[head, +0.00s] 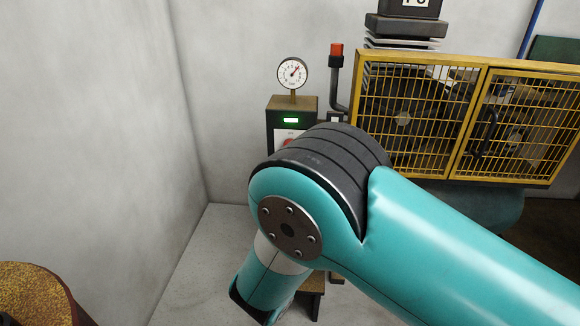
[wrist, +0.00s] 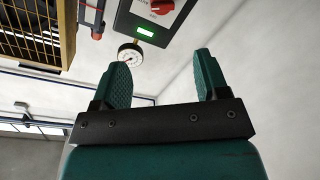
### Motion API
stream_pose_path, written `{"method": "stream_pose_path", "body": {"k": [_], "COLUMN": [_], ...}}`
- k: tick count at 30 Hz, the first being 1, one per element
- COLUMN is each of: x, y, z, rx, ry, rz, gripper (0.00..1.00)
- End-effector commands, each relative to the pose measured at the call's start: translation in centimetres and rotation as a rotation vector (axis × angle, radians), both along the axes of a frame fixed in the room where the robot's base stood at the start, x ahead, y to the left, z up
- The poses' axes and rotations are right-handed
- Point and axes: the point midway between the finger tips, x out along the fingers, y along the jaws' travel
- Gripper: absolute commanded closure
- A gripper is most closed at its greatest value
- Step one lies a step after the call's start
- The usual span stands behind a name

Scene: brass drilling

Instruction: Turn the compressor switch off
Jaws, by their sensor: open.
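The compressor switch is a red rotary knob (wrist: 162,8) on a pale plate of a dark control box (wrist: 180,18), cut by the top edge of the wrist view. A green light (wrist: 145,32) glows beside it. In the head view the box (head: 306,105) stands by the back wall with its green light (head: 291,120) lit; my arm hides most of its switch plate (head: 286,134). My gripper (wrist: 160,62) is open and empty, its two green fingers pointing towards the box, apart from the knob. My gripper is hidden in the head view.
A round dial gauge (head: 292,73) sits on top of the box. A red-tipped dark post (head: 337,60) stands right of it, then a yellow mesh cage (head: 450,110) around machinery. A barrel of brass chips (head: 30,295) is at lower left. Floor (head: 205,260) left of my arm is clear.

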Motion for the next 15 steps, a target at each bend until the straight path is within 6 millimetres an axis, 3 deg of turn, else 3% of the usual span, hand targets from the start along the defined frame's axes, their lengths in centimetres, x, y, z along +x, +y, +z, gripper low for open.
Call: {"method": "stream_pose_path", "body": {"k": [5, 15], "x": [1.6, 9.2], "y": [0.3, 0.7], "z": [-0.1, -0.1], "rx": [-0.004, -0.004], "ry": [-0.013, -0.015], "rz": [0.008, 0.004], "gripper": [0.32, 0.32]}}
